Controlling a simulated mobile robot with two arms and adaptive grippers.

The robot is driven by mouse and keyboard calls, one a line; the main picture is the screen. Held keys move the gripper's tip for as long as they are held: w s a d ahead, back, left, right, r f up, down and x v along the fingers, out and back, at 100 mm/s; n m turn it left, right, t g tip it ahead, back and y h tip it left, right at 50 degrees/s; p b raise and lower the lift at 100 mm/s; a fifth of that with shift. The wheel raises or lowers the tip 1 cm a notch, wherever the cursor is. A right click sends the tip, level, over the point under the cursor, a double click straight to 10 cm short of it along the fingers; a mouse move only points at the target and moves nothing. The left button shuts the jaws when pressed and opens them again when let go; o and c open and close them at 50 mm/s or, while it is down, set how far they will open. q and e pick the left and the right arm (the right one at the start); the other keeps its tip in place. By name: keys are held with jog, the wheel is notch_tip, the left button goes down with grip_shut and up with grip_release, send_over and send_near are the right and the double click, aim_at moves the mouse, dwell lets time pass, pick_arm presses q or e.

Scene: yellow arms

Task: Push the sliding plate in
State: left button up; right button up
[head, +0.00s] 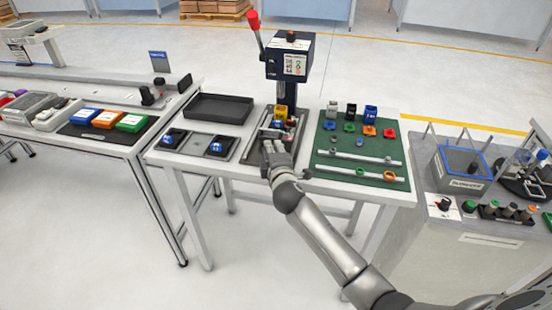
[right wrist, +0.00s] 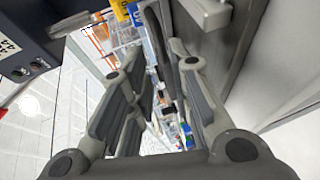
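The press (head: 290,62) stands at the back of the middle table, with a dark blue head and a red-knobbed lever. Its dark grey base (head: 256,156) runs toward the table's front edge. The sliding plate lies in this base area and is small and partly hidden by my gripper, so I cannot tell how far it is pulled out. A blue part (head: 277,125) and a yellow block (head: 281,113) sit there below the head. My right gripper (head: 274,143) is over the front of the base. In the right wrist view its fingers (right wrist: 166,75) are apart, with nothing between them.
A black tray (head: 220,108) and a holder plate with blue parts (head: 195,146) lie left of the press. A green mat (head: 358,149) with coloured parts and two rods lies right. A grey control bench (head: 470,200) stands further right.

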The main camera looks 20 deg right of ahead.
jog(key=shift+v, duration=2.45)
